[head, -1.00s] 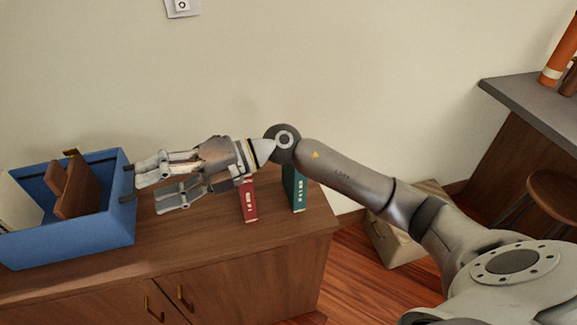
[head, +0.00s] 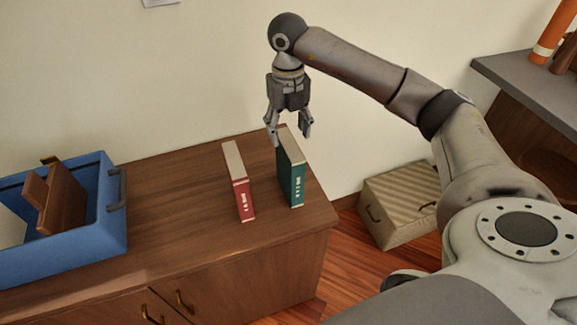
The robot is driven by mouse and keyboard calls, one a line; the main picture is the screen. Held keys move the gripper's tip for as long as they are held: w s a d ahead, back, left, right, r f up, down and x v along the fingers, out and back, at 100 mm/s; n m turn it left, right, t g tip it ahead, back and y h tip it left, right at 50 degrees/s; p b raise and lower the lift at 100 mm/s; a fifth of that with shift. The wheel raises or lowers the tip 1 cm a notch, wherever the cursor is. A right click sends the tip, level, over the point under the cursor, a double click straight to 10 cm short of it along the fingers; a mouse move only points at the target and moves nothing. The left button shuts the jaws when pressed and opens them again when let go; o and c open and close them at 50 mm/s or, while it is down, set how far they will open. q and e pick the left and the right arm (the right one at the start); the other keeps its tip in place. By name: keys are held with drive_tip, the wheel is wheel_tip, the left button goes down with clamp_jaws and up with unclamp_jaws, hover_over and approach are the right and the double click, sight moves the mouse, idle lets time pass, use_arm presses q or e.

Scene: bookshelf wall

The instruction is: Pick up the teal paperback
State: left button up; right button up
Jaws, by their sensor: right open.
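The teal paperback (head: 292,170) stands upright on the wooden cabinet top, near its right end, with its spine facing me. My right gripper (head: 290,139) points down over the far end of the teal book. It is open, with one finger on each side of the book's top. I cannot tell whether the fingers touch it. A red book (head: 239,182) stands upright to the left of the teal one, with a gap between them. My left gripper is not in view.
A blue crate (head: 112,230) with brown things in it stands at the left of the cabinet top (head: 180,222). A striped box (head: 395,205) with handles sits on the floor to the right. A dark counter (head: 530,90) is at the far right. The wall is behind the cabinet.

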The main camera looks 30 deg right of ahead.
sight(289, 144)
wheel_tip(289, 144, down, 2)
drive_tip(key=shift+d+f+p, duration=0.1)
drive_tip(key=shift+f+p, duration=0.45)
drive_tip(key=shift+f, duration=0.15)
wheel_tip(289, 144, down, 4)
drive_tip(key=shift+r+p, duration=0.25)
drive_tip(key=shift+p, duration=0.45)
drive_tip(key=shift+d+f, duration=0.1)
drive_tip(key=shift+f, duration=0.3)
drive_tip(key=shift+c, duration=0.2)
drive_tip(key=c, duration=1.2)
clamp_jaws()
drive_tip(key=shift+r, duration=0.15)
